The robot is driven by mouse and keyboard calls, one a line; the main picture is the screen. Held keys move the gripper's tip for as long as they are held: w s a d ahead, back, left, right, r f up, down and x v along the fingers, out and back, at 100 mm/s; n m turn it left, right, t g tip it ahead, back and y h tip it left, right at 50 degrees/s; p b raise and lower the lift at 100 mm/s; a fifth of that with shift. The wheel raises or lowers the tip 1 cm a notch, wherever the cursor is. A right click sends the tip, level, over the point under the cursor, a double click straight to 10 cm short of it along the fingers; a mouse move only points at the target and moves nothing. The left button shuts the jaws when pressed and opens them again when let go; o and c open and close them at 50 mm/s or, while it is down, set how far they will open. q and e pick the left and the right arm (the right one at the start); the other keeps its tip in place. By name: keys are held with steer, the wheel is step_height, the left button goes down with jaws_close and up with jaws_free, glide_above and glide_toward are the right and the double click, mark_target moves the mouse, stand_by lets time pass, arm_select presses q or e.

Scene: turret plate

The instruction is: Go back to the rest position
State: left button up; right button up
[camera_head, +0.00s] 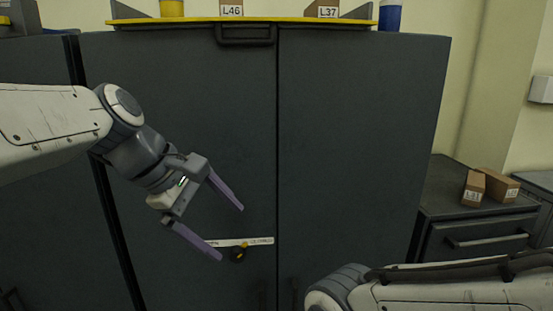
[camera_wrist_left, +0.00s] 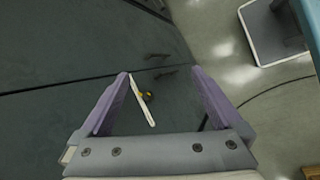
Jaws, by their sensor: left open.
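My left gripper (camera_head: 232,232) is in front of the dark cabinet (camera_head: 355,150), with its two purple fingers spread apart and nothing between them. It also shows open in the left wrist view (camera_wrist_left: 160,85). Behind the fingers, a white labelled strip (camera_head: 225,242) and a small black-and-yellow round thing (camera_head: 238,254) are on the cabinet front; both also show in the left wrist view. My right arm comes in at the lower right of the head view, and its gripper is out of the picture.
A yellow-edged plate (camera_head: 180,20) with boxes labelled L46 (camera_head: 231,9) and L37 (camera_head: 327,9) is on the cabinet top. Brown boxes (camera_head: 474,189) sit on a low dark drawer unit (camera_head: 465,225) at the right. A grey-topped stand (camera_wrist_left: 268,35) is on the floor in the wrist view.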

arm_select(q)
steer(key=s+d+f+m+g+y+b, duration=0.1)
steer(key=s+f+m+b, duration=0.1)
steer(key=s+f+m, duration=0.4)
steer(key=s+d+f+m+g+y+b, duration=0.1)
steer(key=s+f+m, duration=0.5)
steer(key=f, duration=0.6)
steer(key=s+d+f+m+g+y+b, duration=0.1)
steer(key=s+f+m+b, duration=0.3)
steer(key=f+m, duration=0.4)
steer(key=shift+s+d+f+m+g+y, duration=0.3)
steer(key=shift+s+d+f+y, duration=0.4)
steer(key=shift+s+f+y, duration=0.2)
